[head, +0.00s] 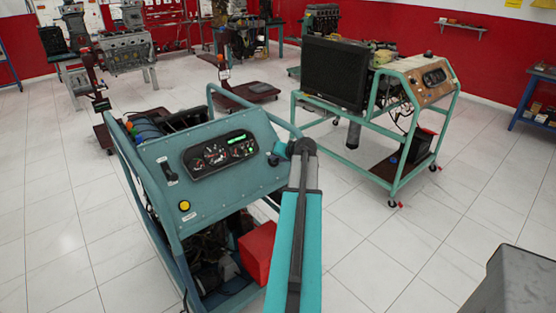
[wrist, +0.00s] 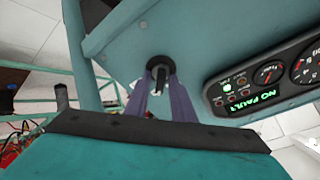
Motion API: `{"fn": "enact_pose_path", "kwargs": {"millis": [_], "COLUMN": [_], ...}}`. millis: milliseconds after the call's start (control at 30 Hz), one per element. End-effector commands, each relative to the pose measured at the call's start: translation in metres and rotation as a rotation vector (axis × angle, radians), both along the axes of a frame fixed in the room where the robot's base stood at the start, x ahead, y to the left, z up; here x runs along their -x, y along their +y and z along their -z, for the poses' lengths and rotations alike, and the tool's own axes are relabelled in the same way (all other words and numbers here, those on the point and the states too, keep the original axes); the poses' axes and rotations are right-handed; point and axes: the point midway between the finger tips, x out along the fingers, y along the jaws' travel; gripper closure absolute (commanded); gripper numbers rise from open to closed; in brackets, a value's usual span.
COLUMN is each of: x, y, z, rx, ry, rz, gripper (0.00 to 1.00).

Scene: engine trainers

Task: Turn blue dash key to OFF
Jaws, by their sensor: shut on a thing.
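The blue engine trainer has a slanted blue dash panel (head: 165,155) with a gauge cluster (head: 220,153). In the wrist view the cluster (wrist: 268,82) has lit lamps and a green display reading "NO FAULT". The key (wrist: 160,74) is a small dark piece in a round black switch at the panel's edge. My gripper (wrist: 161,68) has its two fingers on either side of the key and is shut on it. In the head view my arm reaches the panel's right end, where the key is hidden. I cannot read any switch markings.
A yellow button (head: 184,205) and a dark lever (head: 167,170) sit on the panel's left part. A teal tube frame surrounds the trainer, with a red box (head: 257,250) below. A second trainer with a black radiator (head: 334,73) stands right. Tiled floor between is clear.

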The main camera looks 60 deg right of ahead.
Motion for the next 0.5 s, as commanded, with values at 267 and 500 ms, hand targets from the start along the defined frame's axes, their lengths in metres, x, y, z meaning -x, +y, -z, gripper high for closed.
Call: {"fn": "enact_pose_path", "kwargs": {"millis": [267,500], "x": [0.0005,0.0001], "y": [-0.0006,-0.0004], "z": [0.0044,0.0056], "rx": [0.052,0.123], "ry": [0.017,0.041], "rz": [-0.06,-0.146], "gripper": [1.0,1.0]}}
